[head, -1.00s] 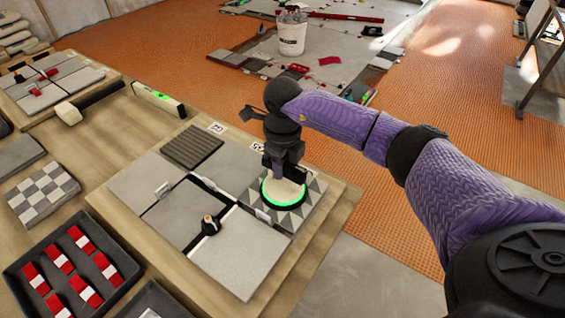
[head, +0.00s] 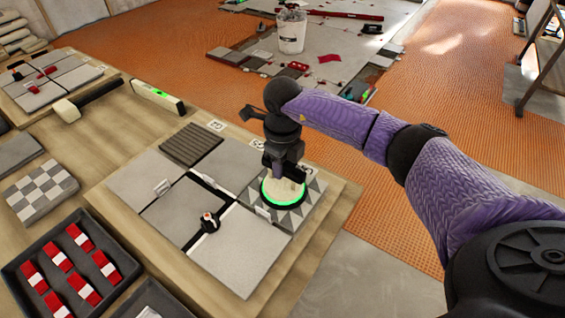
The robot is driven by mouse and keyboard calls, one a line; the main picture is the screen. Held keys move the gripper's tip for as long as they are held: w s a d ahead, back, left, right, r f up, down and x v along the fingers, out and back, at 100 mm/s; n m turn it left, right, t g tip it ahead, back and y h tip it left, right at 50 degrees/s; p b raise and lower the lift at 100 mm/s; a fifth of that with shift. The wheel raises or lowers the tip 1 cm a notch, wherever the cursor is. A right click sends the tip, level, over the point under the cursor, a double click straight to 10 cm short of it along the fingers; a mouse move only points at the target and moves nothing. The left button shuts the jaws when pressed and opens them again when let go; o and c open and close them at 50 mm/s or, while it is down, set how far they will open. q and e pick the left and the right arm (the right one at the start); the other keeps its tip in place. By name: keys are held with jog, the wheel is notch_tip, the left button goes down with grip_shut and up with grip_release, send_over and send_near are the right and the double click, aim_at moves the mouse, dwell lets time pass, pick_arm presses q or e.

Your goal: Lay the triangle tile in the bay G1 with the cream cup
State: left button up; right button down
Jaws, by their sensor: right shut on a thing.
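My right gripper (head: 284,166) comes down from above at the right side of the tile board (head: 335,215). It is shut on the cream cup (head: 283,189), a round cream disc with a lit green ring at its rim. The cup sits on the triangle tile (head: 308,203), a grey tile with a light and dark triangle pattern, and hides its middle. The tile appears level in the right-hand part of the board, beside plain grey tiles. Small label cards stand along the back edge; I cannot read G1 with certainty. My left gripper is not in view.
A ribbed dark tile (head: 191,144) lies at the back. A tray of red and white pieces (head: 124,258), a checkered tile (head: 41,192), a mallet (head: 67,110) and a level (head: 158,97) lie left.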

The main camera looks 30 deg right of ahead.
jog(key=shift+f, duration=0.35)
dwell(0.4)
jog(key=shift+c, duration=1.8)
grip_release()
notch_tip(320, 180, up, 9)
jog(key=shift+r+p, duration=0.15)
jog(key=shift+p, duration=0.95)
jog(key=shift+r, duration=0.35)
